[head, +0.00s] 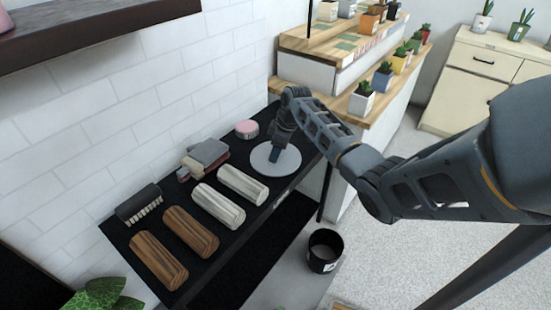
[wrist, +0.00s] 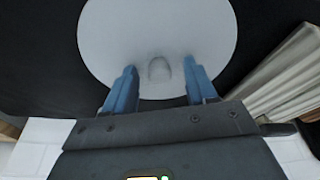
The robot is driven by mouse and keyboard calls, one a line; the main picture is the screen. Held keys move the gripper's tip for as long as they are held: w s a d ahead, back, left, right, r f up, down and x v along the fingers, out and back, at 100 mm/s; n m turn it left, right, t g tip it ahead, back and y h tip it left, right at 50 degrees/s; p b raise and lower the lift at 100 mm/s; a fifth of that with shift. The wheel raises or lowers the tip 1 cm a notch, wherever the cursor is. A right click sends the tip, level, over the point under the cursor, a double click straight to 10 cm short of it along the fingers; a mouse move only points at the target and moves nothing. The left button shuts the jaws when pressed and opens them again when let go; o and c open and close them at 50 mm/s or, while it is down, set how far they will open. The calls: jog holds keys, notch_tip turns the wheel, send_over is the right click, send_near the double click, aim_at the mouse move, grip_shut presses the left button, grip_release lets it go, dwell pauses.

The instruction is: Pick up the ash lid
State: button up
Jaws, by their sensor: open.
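The ash lid appears to be the pale grey round disc (head: 286,163) lying flat at the right end of the black shelf. It also fills the top of the wrist view (wrist: 157,25), with a small raised knob (wrist: 159,70) on it. My gripper (head: 275,158) points down over the disc in the head view. In the wrist view its two blue fingers (wrist: 159,80) are apart, one on each side of the knob, with nothing between them but the knob. I cannot tell whether the fingertips touch the disc.
The black shelf (head: 262,215) holds two pale logs (head: 243,184), two brown logs (head: 190,232), a brush (head: 138,204), grey and brown blocks (head: 207,153) and a pink round tin (head: 247,129). A tiled wall is behind. Potted plants stand on wooden steps (head: 325,48) at right. A black bucket (head: 325,250) is on the floor.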

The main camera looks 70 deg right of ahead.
grip_shut()
dwell(0.4)
jog(key=shift+r, duration=0.1)
